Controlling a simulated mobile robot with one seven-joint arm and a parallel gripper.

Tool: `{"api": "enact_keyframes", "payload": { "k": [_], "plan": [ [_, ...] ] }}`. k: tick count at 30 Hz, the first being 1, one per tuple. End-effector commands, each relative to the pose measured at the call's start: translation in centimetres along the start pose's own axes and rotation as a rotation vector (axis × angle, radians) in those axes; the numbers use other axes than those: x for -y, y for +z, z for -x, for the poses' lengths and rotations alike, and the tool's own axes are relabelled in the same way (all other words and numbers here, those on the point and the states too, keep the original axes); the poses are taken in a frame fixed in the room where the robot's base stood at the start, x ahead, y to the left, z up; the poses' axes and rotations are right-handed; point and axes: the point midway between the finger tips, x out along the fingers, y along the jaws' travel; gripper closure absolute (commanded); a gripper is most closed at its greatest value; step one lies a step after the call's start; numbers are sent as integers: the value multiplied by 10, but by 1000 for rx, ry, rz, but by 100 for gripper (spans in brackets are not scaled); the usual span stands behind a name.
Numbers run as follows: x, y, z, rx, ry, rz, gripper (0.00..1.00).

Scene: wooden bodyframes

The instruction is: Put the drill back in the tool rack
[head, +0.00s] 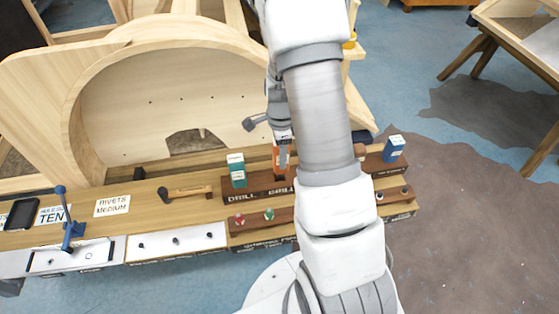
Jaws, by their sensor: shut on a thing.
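The tool rack (262,190) is a dark wooden block on the bench, with drill labels on its front. An orange object (281,160), which looks like the drill, stands roughly upright at the rack, partly hidden by my arm. My gripper (282,142) is above it, pointing down, shut on its top. I cannot tell whether the drill's lower end is seated in a slot. A teal and white tool (237,170) stands in the rack to the left. A blue and white one (394,149) stands at its right end.
A black-handled wooden tool (186,192), a medium rivets label (112,205), a blue clamp-like tool (70,222) and a dark flat device (21,213) lie along the bench to the left. A large curved wooden frame (150,90) rises behind. Brown floor lies clear to the right.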

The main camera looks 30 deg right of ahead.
Motion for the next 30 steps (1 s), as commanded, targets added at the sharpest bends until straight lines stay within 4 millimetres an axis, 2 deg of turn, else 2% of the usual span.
{"api": "enact_keyframes", "payload": {
  "k": [3, 8, 16, 30],
  "plan": [
    [9, 1, -5, 0, -1, 0, 100],
    [11, 1, -10, 0, 0, 0, 100],
    [10, 1, -43, 1, 2, 0, 100],
    [11, 1, -52, 0, -1, 1, 100]
  ]
}}
